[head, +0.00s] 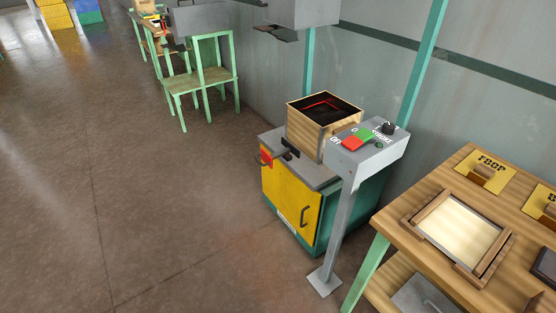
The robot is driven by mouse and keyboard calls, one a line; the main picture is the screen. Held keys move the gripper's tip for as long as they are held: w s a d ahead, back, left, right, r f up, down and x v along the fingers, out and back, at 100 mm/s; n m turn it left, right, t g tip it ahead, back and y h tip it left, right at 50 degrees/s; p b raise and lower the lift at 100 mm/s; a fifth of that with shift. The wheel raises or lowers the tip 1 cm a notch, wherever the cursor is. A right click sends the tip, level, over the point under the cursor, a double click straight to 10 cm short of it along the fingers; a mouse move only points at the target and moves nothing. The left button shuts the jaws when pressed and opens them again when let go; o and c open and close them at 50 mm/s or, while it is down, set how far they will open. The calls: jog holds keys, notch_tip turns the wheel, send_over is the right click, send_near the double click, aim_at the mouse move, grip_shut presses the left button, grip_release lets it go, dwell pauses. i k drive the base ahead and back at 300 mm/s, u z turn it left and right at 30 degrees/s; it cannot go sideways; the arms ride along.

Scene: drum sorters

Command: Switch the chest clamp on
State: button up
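A grey control box (367,155) stands on a post, right of centre. Its sloped top carries a red button (353,143), a green button (364,134) and a black knob (389,128). The lettering beside them is only partly readable. Behind it to the left is a yellow and green cabinet (290,201) with a grey top. An open wooden chest (305,132) with a dark inside sits on that top. A dark clamp-like part (289,148) is at the chest's left side; whether it touches the chest I cannot tell. My gripper is not in view.
A wooden table (452,170) with a framed pale panel (458,228) and yellow plaques (485,172) fills the right front. A green-legged chair (209,75) is farther back. A grey hood-like box (305,10) is at the top. The floor (150,200) on the left is clear.

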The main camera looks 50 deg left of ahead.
aim_at(269, 159)
jog(key=u, duration=1.95)
jog(key=k, duration=0.65)
jog(key=u, duration=0.55)
jog(key=i, duration=1.7)
jog(key=z, duration=0.25)
